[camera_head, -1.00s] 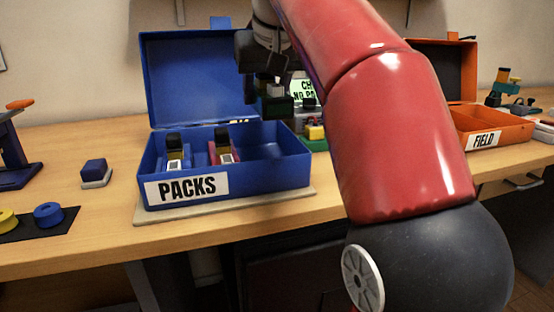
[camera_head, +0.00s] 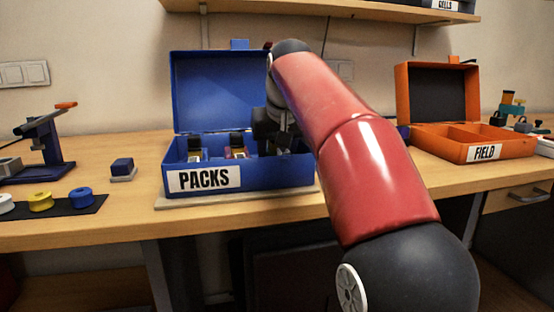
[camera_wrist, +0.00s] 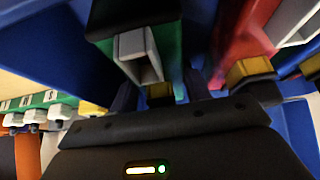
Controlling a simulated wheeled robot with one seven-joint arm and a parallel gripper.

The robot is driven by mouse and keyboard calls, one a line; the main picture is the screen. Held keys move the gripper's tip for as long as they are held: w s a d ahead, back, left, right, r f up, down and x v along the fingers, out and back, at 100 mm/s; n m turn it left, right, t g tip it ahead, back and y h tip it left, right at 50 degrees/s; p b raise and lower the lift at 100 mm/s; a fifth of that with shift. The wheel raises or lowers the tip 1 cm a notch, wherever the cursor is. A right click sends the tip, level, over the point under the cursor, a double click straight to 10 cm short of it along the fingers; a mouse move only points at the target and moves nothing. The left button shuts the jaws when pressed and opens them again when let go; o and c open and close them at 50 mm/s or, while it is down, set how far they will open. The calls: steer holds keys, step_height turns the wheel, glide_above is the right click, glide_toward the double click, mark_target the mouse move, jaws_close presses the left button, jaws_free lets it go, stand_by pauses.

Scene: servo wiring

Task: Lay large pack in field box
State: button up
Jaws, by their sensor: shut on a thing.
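The open blue PACKS box (camera_head: 298,176) stands on the bench. My gripper (camera_head: 272,141) is down at its right part, with the fingertips largely hidden by the box and arm. In the wrist view my gripper (camera_wrist: 160,92) is shut on a green pack (camera_wrist: 168,45) with a grey connector and a yellow part. Two other packs, a left one (camera_head: 195,155) and a middle one (camera_head: 237,152), stand in the box. A red pack (camera_wrist: 240,45) shows beside the green one in the wrist view. The open orange FIELD box (camera_head: 515,147) stands at the right, its visible compartments empty.
A small blue block (camera_head: 122,168) on a grey base and a dark mat (camera_head: 88,208) with coloured rings lie left of the PACKS box. A blue stand (camera_head: 45,150) is at far left. My arm crosses the space between the boxes.

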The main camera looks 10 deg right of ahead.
steer(key=shift+r, duration=0.15)
steer(key=o, duration=1.5)
steer(key=shift+f, duration=0.2)
steer(key=shift+f+b, duration=0.15)
steer(key=shift+b, duration=0.35)
